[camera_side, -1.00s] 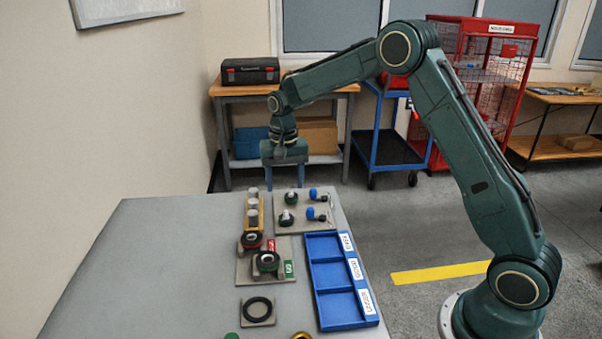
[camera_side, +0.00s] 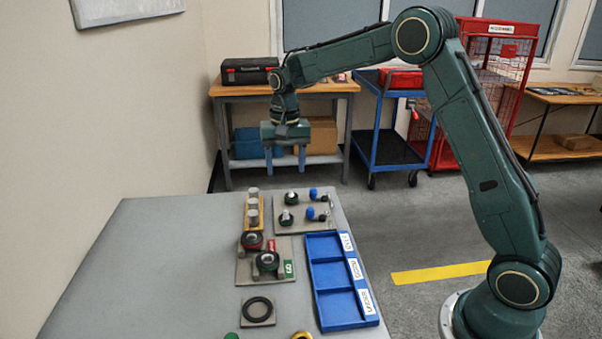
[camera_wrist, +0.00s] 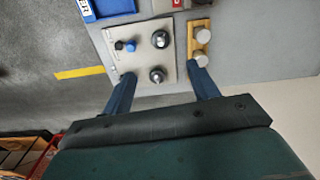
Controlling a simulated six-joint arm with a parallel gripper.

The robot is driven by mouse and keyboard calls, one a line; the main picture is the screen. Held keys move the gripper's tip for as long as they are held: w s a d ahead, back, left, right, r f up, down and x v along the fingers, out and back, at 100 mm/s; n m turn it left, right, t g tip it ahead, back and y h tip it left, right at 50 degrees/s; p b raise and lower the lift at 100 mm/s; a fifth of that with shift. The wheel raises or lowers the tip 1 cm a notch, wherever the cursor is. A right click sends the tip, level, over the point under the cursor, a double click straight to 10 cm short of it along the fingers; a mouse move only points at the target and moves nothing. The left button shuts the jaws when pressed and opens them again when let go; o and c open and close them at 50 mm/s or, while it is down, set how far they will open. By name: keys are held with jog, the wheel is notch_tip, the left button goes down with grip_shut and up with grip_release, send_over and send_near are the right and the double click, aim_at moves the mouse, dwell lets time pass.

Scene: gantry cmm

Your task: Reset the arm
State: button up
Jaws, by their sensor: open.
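My gripper (camera_side: 285,170) is open and empty, with its two blue fingers pointing down, above the far end of the grey table (camera_side: 150,260) in the side view. A grey plate (camera_side: 290,225) with several dark and blue knobbed parts lies under and nearer than the gripper. It also shows in the wrist view (camera_wrist: 140,65). Next to it is a wooden block (camera_side: 248,222) with grey cylinders.
A blue three-compartment tray (camera_side: 328,286) lies at the table's right edge. A fixture plate (camera_side: 245,272) with round black parts and a black ring (camera_side: 257,301) lie nearer. The table's left half is clear. A workbench (camera_side: 335,92) and blue cart (camera_side: 392,150) stand behind.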

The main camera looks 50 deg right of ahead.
jog(key=s+a+r+n+t, duration=0.35)
jog(key=s+r, duration=0.85)
jog(key=s, duration=0.4)
jog(key=s+a+n+t, duration=0.1)
jog(key=s+n, duration=0.1)
jog(key=s, duration=0.7)
jog(key=s+a+f+n+t, duration=0.1)
jog(key=s+n, duration=0.1)
jog(key=s, duration=0.6)
jog(key=shift+s+a+f, duration=0.3)
jog(key=shift+s+a, duration=0.05)
jog(key=shift+a, duration=0.05)
jog(key=shift+w+n, duration=0.1)
jog(key=shift+n, duration=0.15)
dwell(0.3)
